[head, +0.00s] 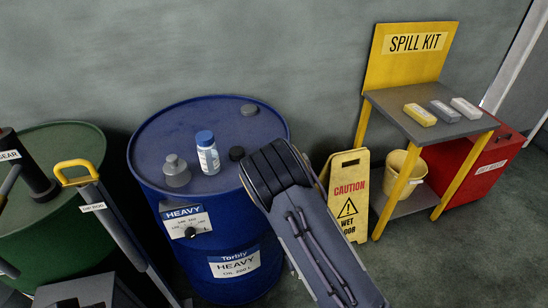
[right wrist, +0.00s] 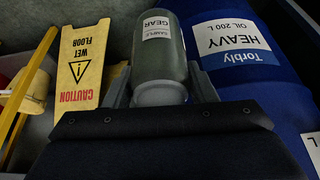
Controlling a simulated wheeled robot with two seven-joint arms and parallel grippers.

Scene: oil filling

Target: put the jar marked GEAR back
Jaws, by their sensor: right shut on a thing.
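The jar marked GEAR (right wrist: 158,45) is a grey-green jar with a white label reading SAMPLE GEAR. In the right wrist view it sits between the two fingers of my right gripper (right wrist: 160,95), which is shut on it at its grey lid end. The blue drum marked HEAVY (right wrist: 245,60) is close beside the jar on the right of that view. In the head view my right arm comes in from the bottom right and hides the gripper and the jar. My left gripper is not in view.
On the blue drum (head: 150,155) stand a grey jar (head: 176,173) and a blue-capped bottle (head: 207,155). A green drum (head: 75,145) stands left. A yellow caution sign (head: 347,195) and a spill-kit table (head: 385,98) with several small packs stand right. Bare floor shows at lower right.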

